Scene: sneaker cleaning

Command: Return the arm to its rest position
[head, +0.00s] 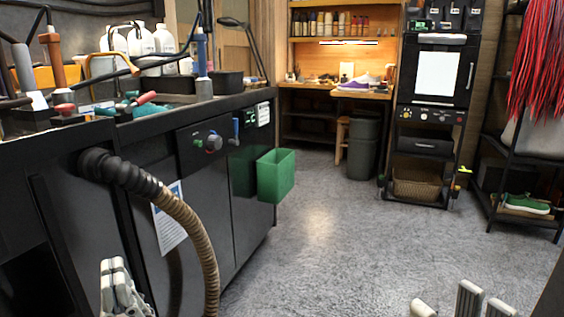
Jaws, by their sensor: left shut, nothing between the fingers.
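My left gripper (114,266) shows at the bottom left, low in front of the black cabinet. Its pale grey fingers lie together, shut, with nothing between them. My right gripper (470,299) shows only as a few pale finger parts at the bottom right edge, over the floor. The rest of it is cut off by the frame, so I cannot tell whether it is open or shut. No object is seen in either gripper.
A black cleaning bench (229,107) with tools and bottles runs along the left. A ribbed hose (190,222) hangs close to my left gripper. A green bin (275,175) hangs on the bench's end. The grey floor (340,240) in the middle is clear.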

